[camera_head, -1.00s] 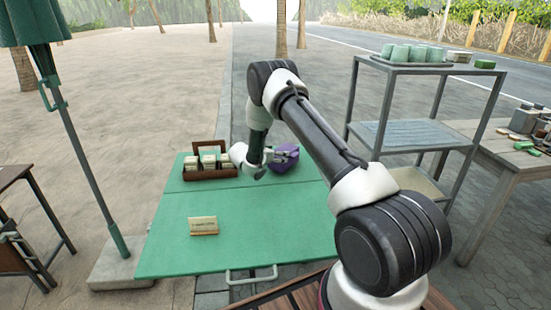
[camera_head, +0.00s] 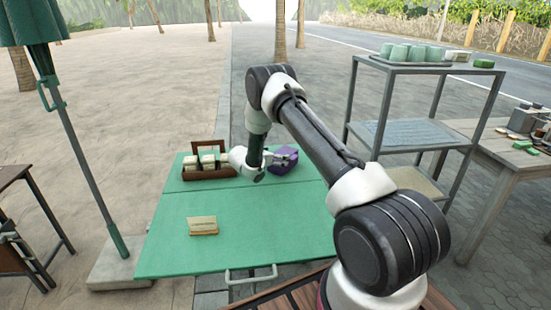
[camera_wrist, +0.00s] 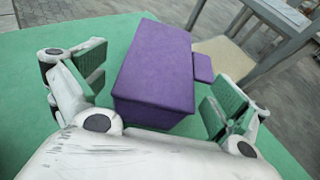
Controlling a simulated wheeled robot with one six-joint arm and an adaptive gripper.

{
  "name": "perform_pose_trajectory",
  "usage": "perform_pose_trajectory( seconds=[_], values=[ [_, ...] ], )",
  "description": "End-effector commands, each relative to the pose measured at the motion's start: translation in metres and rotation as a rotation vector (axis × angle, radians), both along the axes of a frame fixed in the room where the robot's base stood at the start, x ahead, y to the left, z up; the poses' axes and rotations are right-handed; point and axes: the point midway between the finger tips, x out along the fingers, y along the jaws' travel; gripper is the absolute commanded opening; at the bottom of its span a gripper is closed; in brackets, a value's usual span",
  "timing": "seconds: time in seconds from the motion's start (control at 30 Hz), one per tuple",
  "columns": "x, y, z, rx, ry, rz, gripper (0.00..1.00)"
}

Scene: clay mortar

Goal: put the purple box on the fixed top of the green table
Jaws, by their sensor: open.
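The purple box (camera_head: 287,163) is at the back right of the green table (camera_head: 232,226), on the section behind the seam across its top. It also shows in the wrist view (camera_wrist: 155,66), with a small purple tab on its right side. My gripper (camera_head: 274,160) is at the left of the box in the head view. In the wrist view my gripper (camera_wrist: 158,92) is open, with one green-padded finger on each side of the box's near end. Gaps show between the pads and the box. The underside of the box is hidden.
A brown wooden rack with cards (camera_head: 207,173) stands left of my gripper. A grey shelf (camera_head: 420,68) stands right of the table, and a closed umbrella (camera_head: 85,165) at the left.

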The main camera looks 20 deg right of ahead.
Motion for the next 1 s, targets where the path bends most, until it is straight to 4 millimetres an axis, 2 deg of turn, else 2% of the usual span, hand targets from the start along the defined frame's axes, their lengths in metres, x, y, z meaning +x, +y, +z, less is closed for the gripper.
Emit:
perform_pose_trajectory(
  seconds=[0.17, 0.5, 0.67, 0.73, 0.77, 0.87, 0.97, 1.0],
  values=[
    [-0.01, 0.022, 0.011, 0.0, -0.001, 0.004, 0.98],
    [-0.043, 0.081, 0.039, 0.001, -0.001, 0.004, 0.98],
    [-0.052, 0.094, 0.046, 0.0, -0.002, 0.0, 0.98],
    [-0.054, 0.093, 0.056, 0.008, -0.013, -0.017, 0.98],
    [-0.056, 0.091, 0.063, 0.016, -0.023, -0.032, 0.98],
    [-0.068, 0.075, 0.107, 0.068, -0.085, -0.129, 0.98],
    [-0.096, 0.05, 0.17, 0.156, -0.181, -0.282, 0.98],
    [-0.113, 0.04, 0.196, 0.201, -0.224, -0.353, 0.98]
  ],
)
